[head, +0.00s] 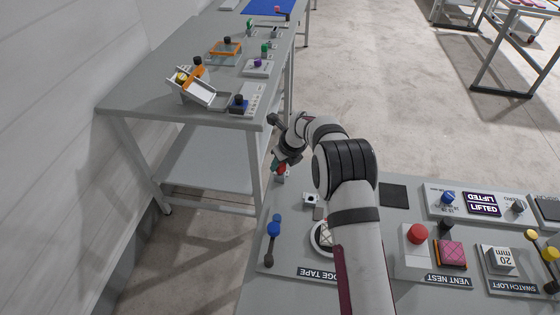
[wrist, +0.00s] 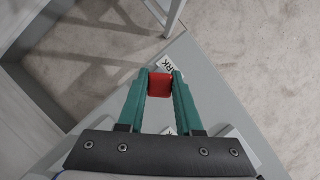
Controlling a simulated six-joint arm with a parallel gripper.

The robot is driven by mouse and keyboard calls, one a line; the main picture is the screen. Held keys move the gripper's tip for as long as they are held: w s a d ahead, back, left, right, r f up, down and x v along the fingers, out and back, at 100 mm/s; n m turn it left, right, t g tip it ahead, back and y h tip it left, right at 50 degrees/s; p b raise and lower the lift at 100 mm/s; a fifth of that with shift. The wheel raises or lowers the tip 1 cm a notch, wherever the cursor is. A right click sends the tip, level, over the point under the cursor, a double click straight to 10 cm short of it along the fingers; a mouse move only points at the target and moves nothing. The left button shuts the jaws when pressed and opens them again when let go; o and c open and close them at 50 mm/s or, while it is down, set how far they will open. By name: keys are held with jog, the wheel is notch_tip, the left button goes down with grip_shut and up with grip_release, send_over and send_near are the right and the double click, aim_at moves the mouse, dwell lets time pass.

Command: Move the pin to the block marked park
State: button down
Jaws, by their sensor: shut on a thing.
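My gripper (wrist: 160,83) has teal fingers shut on the red pin (wrist: 159,87), whose red part fills the gap between the fingertips. In the head view, my gripper (head: 279,164) is near the far left corner of the near table, with the red of the pin (head: 282,170) just showing. A white label (wrist: 168,65) ending in "RK" shows just beyond the pin in the wrist view. The block marked park is mostly hidden behind the pin and fingers. I cannot tell whether the pin touches it.
A small white block with a dark centre (head: 311,199) sits nearby on the near table (head: 262,240). A blue-knobbed lever (head: 274,228) and a round gauge-like part are nearer. A second grey table (head: 135,95) stands beyond a gap, holding trays and knobs.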

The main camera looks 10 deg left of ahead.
jog(key=shift+f, duration=0.55)
jog(key=c, duration=0.5)
grip_release()
jog(key=v, duration=1.5)
jog(key=shift+s+d+r, duration=0.2)
jog(key=shift+r, duration=0.1)
